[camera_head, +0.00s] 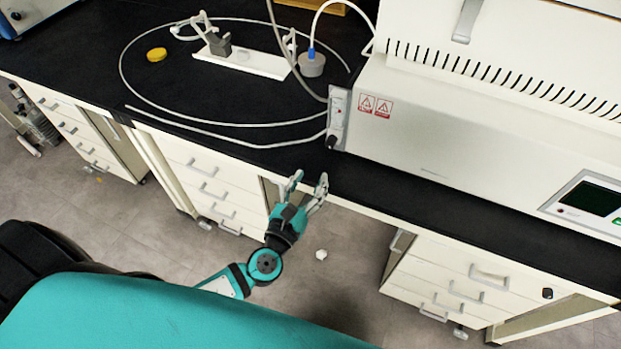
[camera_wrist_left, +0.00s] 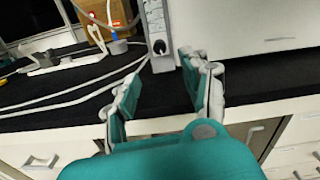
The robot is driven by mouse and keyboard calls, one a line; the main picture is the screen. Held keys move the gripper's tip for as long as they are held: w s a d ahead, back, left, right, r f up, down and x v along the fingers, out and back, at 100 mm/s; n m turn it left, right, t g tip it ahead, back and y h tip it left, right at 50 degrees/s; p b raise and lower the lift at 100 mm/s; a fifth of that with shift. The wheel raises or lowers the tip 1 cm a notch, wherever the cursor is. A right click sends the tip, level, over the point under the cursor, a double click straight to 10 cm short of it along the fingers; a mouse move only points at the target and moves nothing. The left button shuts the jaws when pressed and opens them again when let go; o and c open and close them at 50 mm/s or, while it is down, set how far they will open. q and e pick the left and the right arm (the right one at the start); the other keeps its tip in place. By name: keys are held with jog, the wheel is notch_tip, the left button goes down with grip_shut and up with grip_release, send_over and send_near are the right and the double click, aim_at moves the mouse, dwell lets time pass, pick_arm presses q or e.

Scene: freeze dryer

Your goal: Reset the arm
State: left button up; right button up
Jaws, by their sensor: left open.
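My left gripper (camera_head: 308,188) is open and empty in the head view. It is in front of the black bench's front edge, above the gap between the drawer units, with its fingers pointing at the bench. In the left wrist view the two fingers (camera_wrist_left: 163,88) stand wide apart with nothing between them. The bench edge and a control panel (camera_wrist_left: 158,35) show beyond them. My right gripper is not in view.
A white freeze dryer (camera_head: 470,130) stands on the black bench (camera_head: 90,60). Left of it lie a looped white hose (camera_head: 122,70), a white stand (camera_head: 245,62), a yellow cap (camera_head: 156,54) and a grey stopper (camera_head: 311,66). A small white piece (camera_head: 321,254) lies on the floor.

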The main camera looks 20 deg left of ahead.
pick_arm(q)
jog(key=s+a+f+n+g+y, duration=0.1)
jog(key=s+a+f+n+g, duration=0.3)
jog(key=f, duration=0.7)
jog(key=s+a+f+n+g, duration=0.1)
jog(key=s+f+n+g, duration=0.2)
jog(key=s+f+n, duration=0.55)
jog(key=s+a+f+n+g+y, duration=0.1)
jog(key=a+f+n+g, duration=0.25)
jog(key=f, duration=0.95)
jog(key=s+f+n+g, duration=0.2)
jog(key=s+f+n, duration=0.2)
jog(key=s, duration=0.4)
jog(key=s+d+f+n+g+h, duration=0.1)
jog(key=s+f+n+g, duration=0.1)
jog(key=s+f+n, duration=0.3)
jog(key=s+d+f+n+g, duration=0.1)
jog(key=s+f+n+g, duration=0.1)
jog(key=s+f+n, duration=0.2)
jog(key=s+n, duration=0.3)
jog(key=s, duration=0.5)
jog(key=shift+s+d+f+n, duration=0.25)
jog(key=shift+n, duration=0.05)
jog(key=shift+g, duration=0.25)
jog(key=shift+c, duration=0.9)
jog(key=shift+w+d, duration=0.1)
jog(key=shift+d, duration=0.05)
